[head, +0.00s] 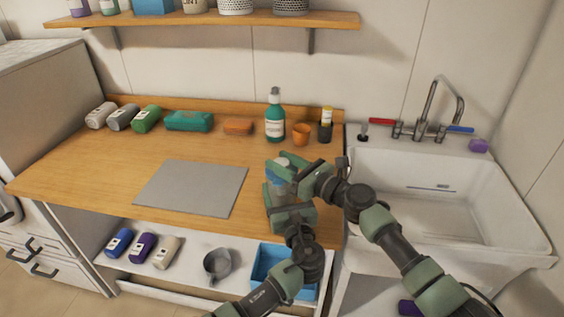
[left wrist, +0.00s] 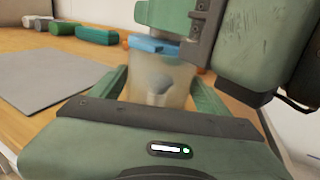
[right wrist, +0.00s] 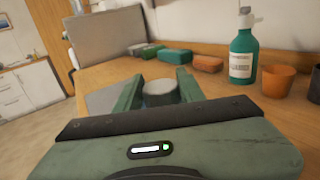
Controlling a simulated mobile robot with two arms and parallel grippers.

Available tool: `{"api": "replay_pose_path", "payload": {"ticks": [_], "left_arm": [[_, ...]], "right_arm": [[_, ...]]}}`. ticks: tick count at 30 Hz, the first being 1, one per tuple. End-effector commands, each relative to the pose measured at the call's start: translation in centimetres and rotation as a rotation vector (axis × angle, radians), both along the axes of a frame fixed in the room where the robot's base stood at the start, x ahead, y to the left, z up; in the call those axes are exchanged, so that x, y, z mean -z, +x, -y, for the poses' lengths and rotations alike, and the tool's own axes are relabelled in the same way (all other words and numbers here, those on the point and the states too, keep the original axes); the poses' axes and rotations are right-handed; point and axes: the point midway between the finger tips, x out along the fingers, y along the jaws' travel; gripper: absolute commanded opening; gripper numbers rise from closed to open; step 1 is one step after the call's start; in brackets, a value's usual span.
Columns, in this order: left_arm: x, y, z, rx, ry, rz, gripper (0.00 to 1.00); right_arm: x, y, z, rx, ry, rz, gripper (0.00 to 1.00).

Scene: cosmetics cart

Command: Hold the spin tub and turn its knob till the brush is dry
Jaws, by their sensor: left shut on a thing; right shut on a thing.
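The spin tub (left wrist: 172,72) is a translucent tub with a blue lid (left wrist: 150,44), upright at the worktop's front right. A pale brush head (left wrist: 155,88) shows blurred through its wall; whether it is wet or dry I cannot tell. My left gripper (head: 281,203) is shut around the tub's body, one finger on each side in the left wrist view (left wrist: 161,90). My right gripper (head: 286,166) is above it, shut on the round grey-topped knob (right wrist: 160,92), which shows between its fingers in the right wrist view. In the head view my grippers hide much of the tub.
A green pump bottle (head: 275,118), an orange cup (head: 301,133) and a dark cup (head: 325,132) stand behind the tub. A grey mat (head: 190,187) lies left. The sink (head: 440,200) is right; a blue tray (head: 262,272) is below.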

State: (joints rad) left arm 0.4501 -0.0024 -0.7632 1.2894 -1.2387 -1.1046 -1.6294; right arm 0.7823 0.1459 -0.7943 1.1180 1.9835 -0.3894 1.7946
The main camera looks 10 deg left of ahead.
Motion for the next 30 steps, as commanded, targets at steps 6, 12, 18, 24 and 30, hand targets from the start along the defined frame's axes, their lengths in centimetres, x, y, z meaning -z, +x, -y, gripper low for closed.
{"api": "replay_pose_path", "payload": {"ticks": [6, 12, 18, 24, 30], "left_arm": [[-0.1, -0.1, 0.2, 0.004, 0.004, 0.003, 0.2], [0.0, -0.1, 0.3, 0.007, 0.002, 0.0, 0.2], [0.1, -0.1, 0.4, 0.007, 0.002, -0.002, 0.2], [0.1, -0.1, 0.3, 0.007, 0.003, -0.002, 0.2], [0.1, -0.1, 0.3, 0.006, 0.004, -0.003, 0.2]], "right_arm": [[-0.3, -0.1, -0.2, 0.131, 0.001, 0.018, 0.0], [-1.0, -0.3, -0.6, 0.233, 0.022, 0.027, 0.0], [-0.5, -0.2, -0.3, 0.328, 0.014, 0.017, 0.0], [-0.4, -0.2, -0.2, 0.379, 0.008, 0.013, 0.0], [-0.3, -0.2, -0.1, 0.399, 0.002, 0.013, 0.0]]}}
